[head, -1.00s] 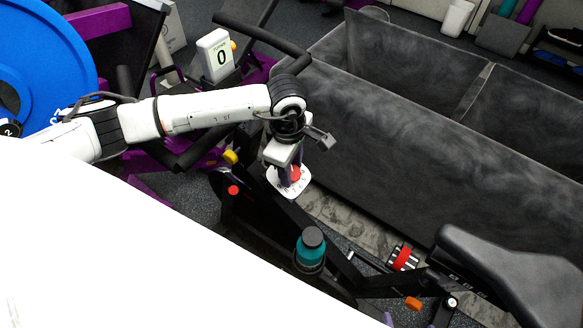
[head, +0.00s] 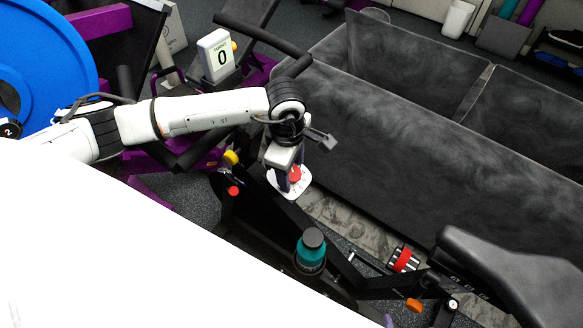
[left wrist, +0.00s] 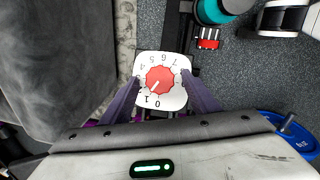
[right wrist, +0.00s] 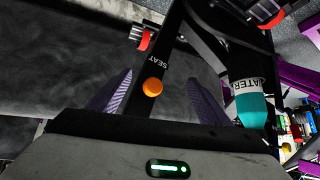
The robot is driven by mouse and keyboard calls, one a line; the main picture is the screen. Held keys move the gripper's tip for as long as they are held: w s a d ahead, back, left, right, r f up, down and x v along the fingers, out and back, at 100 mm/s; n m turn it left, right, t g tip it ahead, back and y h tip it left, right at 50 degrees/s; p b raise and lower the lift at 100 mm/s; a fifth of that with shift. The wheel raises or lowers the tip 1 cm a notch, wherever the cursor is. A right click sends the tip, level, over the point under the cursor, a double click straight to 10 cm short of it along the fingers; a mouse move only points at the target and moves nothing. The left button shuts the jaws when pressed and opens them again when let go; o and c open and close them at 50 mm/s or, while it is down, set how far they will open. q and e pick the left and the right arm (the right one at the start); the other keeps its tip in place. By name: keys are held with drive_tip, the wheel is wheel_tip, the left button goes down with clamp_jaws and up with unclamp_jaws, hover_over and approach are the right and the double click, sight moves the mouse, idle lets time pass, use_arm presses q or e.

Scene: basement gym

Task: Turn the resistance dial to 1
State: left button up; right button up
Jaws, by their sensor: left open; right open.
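The resistance dial's red knob (left wrist: 160,80) sits on a white plate (left wrist: 177,98) marked 0 to 7. In the left wrist view its white line points lower left, roughly towards the 1; I cannot tell the exact mark. The dial plate also shows in the head view (head: 291,190), partly hidden by my gripper. My left gripper (left wrist: 159,79) is open, with its fingers on either side of the knob; contact cannot be told. A white display (head: 217,55) reads 0. My right gripper (right wrist: 154,78) is open and empty, facing an orange knob (right wrist: 152,87) by the SEAT label.
A teal water bottle (head: 311,252) stands on the bike frame near the dial. A red button (head: 233,190) and yellow knob (head: 231,157) are left of it. The black saddle (head: 510,270) is at the right. A large dark grey box (head: 430,130) stands behind the bike.

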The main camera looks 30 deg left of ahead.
use_arm(q)
wheel_tip(320, 180, up, 10)
drive_tip(key=s, duration=0.1)
drive_tip(key=shift+r+b, duration=0.15)
drive_tip(key=shift+b, duration=0.2)
drive_tip(key=shift+s, duration=0.15)
idle(0.4)
